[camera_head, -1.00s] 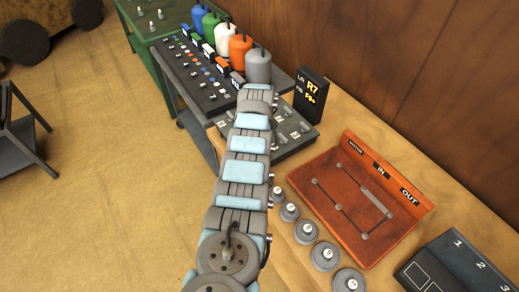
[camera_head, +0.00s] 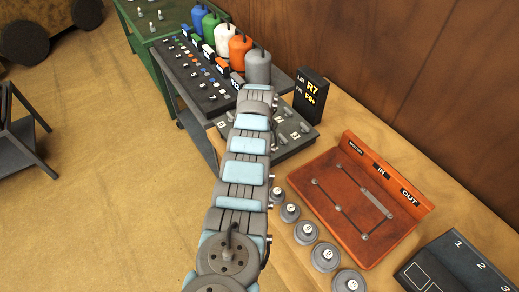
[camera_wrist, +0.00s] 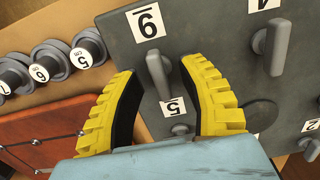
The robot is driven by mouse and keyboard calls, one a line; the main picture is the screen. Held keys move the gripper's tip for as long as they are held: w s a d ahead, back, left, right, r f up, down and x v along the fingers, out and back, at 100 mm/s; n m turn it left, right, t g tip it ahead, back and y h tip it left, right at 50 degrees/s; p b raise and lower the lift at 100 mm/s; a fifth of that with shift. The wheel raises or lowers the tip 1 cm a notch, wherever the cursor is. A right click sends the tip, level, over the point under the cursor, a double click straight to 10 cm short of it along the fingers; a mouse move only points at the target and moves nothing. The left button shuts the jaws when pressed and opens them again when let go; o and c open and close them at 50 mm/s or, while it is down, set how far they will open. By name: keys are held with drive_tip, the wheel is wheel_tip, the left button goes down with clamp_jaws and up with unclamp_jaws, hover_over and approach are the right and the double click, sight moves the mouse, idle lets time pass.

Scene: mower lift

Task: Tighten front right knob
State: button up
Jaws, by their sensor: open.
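A dark grey board (camera_wrist: 225,25) with several grey lever-shaped knobs fills much of the wrist view. My gripper (camera_wrist: 160,72) has yellow ribbed fingers with dark inner pads, spread open. One knob (camera_wrist: 158,76), beside an upside-down label that reads as an underlined 6, stands between the fingertips with gaps on both sides. A knob near the label 5 (camera_wrist: 181,129) lies deeper between the fingers. Another knob (camera_wrist: 271,48) is to the right, clear of the fingers. In the head view the board (camera_head: 290,145) is partly hidden by my arm, and my gripper is hidden.
A black display (camera_head: 311,93) stands behind the board. Round numbered weights (camera_head: 325,257) and an orange panel (camera_head: 365,200) lie to the right on the bench. A cart with coloured bottles (camera_head: 240,50) stands beyond. The floor at left is mostly open.

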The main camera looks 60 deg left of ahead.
wheel_tip(320, 180, up, 12)
idle(0.6)
idle(0.4)
